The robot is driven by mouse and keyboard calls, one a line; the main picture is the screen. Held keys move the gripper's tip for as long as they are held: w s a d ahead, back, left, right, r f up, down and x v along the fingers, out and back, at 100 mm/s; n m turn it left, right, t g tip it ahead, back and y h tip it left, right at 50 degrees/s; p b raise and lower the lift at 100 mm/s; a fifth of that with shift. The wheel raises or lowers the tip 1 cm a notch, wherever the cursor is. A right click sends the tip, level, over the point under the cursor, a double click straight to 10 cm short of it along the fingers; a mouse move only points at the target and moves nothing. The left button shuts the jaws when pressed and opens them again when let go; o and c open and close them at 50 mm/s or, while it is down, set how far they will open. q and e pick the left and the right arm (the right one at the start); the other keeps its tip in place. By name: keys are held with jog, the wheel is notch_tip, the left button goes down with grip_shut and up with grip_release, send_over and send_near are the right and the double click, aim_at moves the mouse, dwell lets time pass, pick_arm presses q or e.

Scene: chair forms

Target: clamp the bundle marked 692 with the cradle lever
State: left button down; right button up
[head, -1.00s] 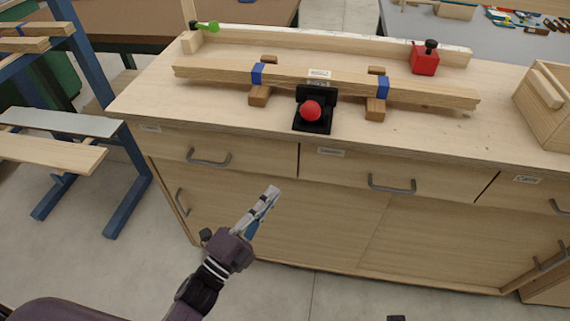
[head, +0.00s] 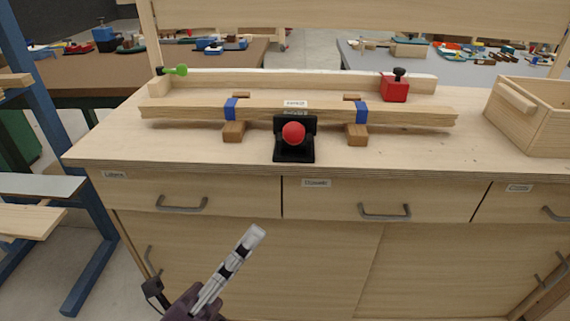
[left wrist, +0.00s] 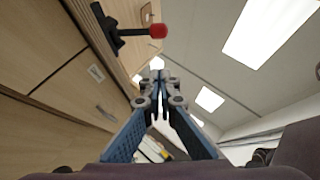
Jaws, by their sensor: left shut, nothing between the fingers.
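The bundle (head: 330,110) of long wooden strips lies on wooden blocks on the workbench top, tied with two blue bands. A small label (head: 294,104) sits on it; its print is too small to read surely. The cradle lever (head: 293,133) has a red ball knob on a black base in front of the bundle's middle. The lever also shows in the left wrist view (left wrist: 157,31), at upper left. My left gripper (head: 254,236) is shut and empty, in front of the drawers, below and left of the lever. My right gripper is not in view.
The workbench (head: 200,160) has drawers with grey handles below its top. A red clamp block (head: 395,89) stands behind the bundle at right, a green knob (head: 176,70) at back left. An open wooden box (head: 540,125) stands at right. A blue rack (head: 60,180) is at left.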

aim_at(294, 137)
pick_arm(q)
jog(key=w+a+r+p+x, duration=0.1)
jog(key=a+p+x, duration=0.1)
jog(key=x, duration=1)
jog(key=shift+w+r+p, duration=0.2)
jog(key=shift+r+p, duration=0.1)
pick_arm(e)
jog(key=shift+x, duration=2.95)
pick_arm(q)
jog(key=shift+r, duration=0.15)
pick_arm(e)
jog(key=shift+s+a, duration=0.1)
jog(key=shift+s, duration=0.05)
